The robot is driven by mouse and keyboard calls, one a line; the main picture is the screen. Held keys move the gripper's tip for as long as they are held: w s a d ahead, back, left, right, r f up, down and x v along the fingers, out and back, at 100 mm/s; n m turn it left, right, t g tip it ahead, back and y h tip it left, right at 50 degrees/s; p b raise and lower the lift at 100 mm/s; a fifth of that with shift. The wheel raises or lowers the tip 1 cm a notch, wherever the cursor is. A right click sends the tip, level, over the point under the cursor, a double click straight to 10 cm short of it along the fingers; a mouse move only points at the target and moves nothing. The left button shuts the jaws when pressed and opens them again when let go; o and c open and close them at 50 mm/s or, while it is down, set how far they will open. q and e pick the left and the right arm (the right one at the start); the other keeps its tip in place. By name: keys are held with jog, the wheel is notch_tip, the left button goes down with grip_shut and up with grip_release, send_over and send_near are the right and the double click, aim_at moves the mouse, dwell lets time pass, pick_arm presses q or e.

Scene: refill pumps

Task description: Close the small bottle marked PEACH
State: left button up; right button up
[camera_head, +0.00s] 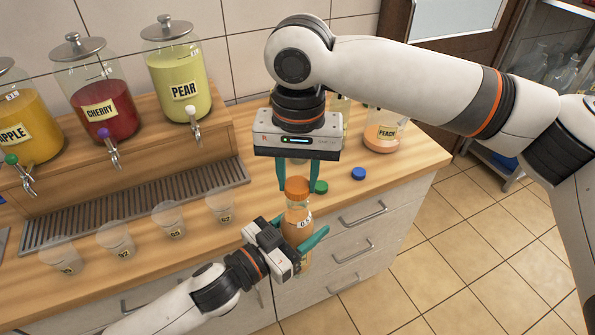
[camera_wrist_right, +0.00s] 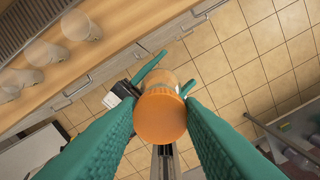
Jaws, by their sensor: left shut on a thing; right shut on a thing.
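A small clear bottle (camera_head: 299,222) with orange-peach liquid stands upright off the counter's front edge, in my left gripper (camera_head: 305,245). Its label is partly seen and I cannot read a name on it. My left gripper is shut around its body. An orange cap (camera_head: 297,187) is at the bottle's mouth; I cannot tell whether it is fully seated. My right gripper (camera_head: 298,188) points down from above and is shut on this cap. In the right wrist view the cap (camera_wrist_right: 160,115) sits between the green fingers and hides most of the bottle.
A container labelled PEACH (camera_head: 382,137) stands at the counter's back right, partly behind my right arm. A green cap (camera_head: 320,187) and a blue cap (camera_head: 358,173) lie on the counter. Several cups (camera_head: 168,221) line the front edge. Dispensers, including PEAR (camera_head: 182,88), stand at left.

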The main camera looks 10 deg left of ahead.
jog(key=shift+f, duration=0.6)
jog(key=m, duration=0.5)
jog(key=shift+m, duration=0.3)
jog(key=m, duration=0.6)
jog(key=shift+s, duration=0.1)
jog(key=m, duration=0.4)
jog(key=shift+d+m, duration=0.1)
jog(key=shift+m, duration=0.2)
jog(key=o, duration=1)
jog(key=shift+c, duration=0.2)
